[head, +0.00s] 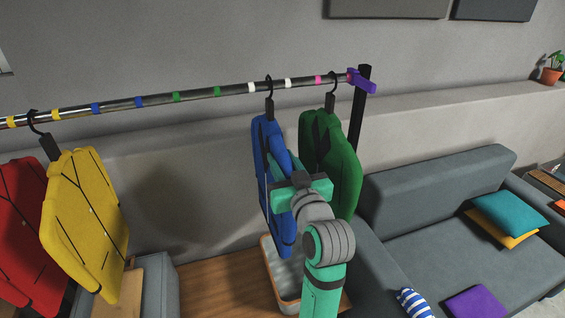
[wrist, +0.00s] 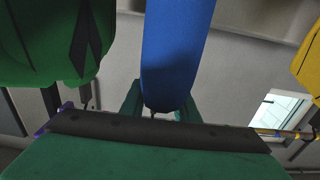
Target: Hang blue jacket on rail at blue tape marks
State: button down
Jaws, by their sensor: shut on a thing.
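The blue jacket (head: 265,165) is upright, its hook crossing the rail (head: 190,94) between the two white tape marks. I cannot tell whether the hook rests on the rail. The blue tape marks (head: 117,105) are farther left on the rail, with no jacket between them. My gripper (head: 283,170) reaches in from the right, beside the green jacket. In the wrist view my gripper (wrist: 158,112) is shut on the blue jacket (wrist: 178,50), a finger on each side of its narrow end. The exact contact is hidden behind the gripper body.
The green jacket (head: 343,165) hangs close on the right, near the rail's end post (head: 359,115). The yellow jacket (head: 80,215) and red jacket (head: 22,230) hang at the left. The rail between yellow and blue jackets is free. A grey sofa (head: 430,190) stands right.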

jog(key=shift+d+r, duration=0.1)
jog(key=shift+r, duration=0.05)
jog(key=shift+s, duration=0.1)
jog(key=shift+f, duration=0.35)
jog(key=shift+a, duration=0.2)
jog(key=c, duration=1.3)
grip_release()
jog(key=shift+d, duration=0.1)
jog(key=shift+f, duration=0.1)
